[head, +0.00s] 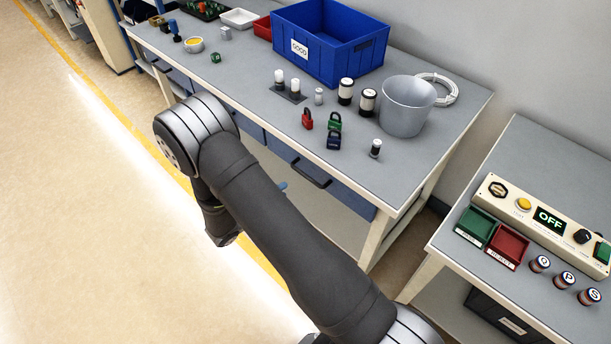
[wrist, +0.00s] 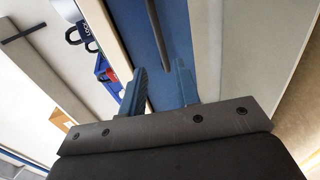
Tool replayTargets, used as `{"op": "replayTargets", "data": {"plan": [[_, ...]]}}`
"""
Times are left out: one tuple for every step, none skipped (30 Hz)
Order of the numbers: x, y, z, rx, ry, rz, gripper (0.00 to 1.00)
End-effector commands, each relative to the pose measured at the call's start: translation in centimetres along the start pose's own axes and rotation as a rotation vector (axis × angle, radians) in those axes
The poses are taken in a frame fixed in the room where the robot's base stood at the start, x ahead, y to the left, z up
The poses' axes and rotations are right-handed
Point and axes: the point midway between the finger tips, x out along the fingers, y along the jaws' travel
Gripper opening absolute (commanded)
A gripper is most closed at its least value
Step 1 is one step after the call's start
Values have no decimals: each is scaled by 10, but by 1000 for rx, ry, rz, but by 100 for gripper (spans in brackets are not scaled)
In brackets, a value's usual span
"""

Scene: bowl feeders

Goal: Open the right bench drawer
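The right bench drawer (head: 345,196) has a blue front under the grey bench top and looks shut. Its dark bar handle (head: 311,173) stands out from that front. In the wrist view the blue drawer front (wrist: 178,30) runs up the picture, with the handle (wrist: 154,28) as a dark bar ending near the fingers. My gripper (wrist: 160,72) is open, with one blue finger on each side of the handle's line. I see no contact with the handle. In the head view my arm hides most of the gripper; only a bit of blue finger shows beside the drawer.
The bench top (head: 265,118) holds a blue bin (head: 345,62), a grey bucket (head: 403,118), padlocks (head: 307,119) and small cylinders. A second bench (head: 465,250) with a control panel (head: 510,205) stands at the right. The floor (head: 70,190) in front is clear.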

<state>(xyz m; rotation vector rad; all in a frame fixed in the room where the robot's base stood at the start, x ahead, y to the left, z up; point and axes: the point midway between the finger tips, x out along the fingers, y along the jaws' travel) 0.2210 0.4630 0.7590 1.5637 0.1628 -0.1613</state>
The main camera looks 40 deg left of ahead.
Motion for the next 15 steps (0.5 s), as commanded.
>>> {"op": "replayTargets", "data": {"plan": [[12,0,2,0,-6,0,29],[18,0,1,0,-5,1,29],[27,0,1,0,-6,0,29],[33,0,1,0,-5,0,29],[39,0,2,1,-6,0,29],[47,0,1,1,-5,0,29],[54,0,1,1,-6,-1,29],[60,0,1,0,-5,-1,29],[68,0,2,0,-6,0,29],[74,0,2,0,-6,0,29],[79,0,1,0,-5,0,29],[86,0,1,0,-5,0,29],[91,0,1,0,-5,0,29],[96,0,1,0,-4,-1,29],[101,0,1,0,-4,-1,29]]}}
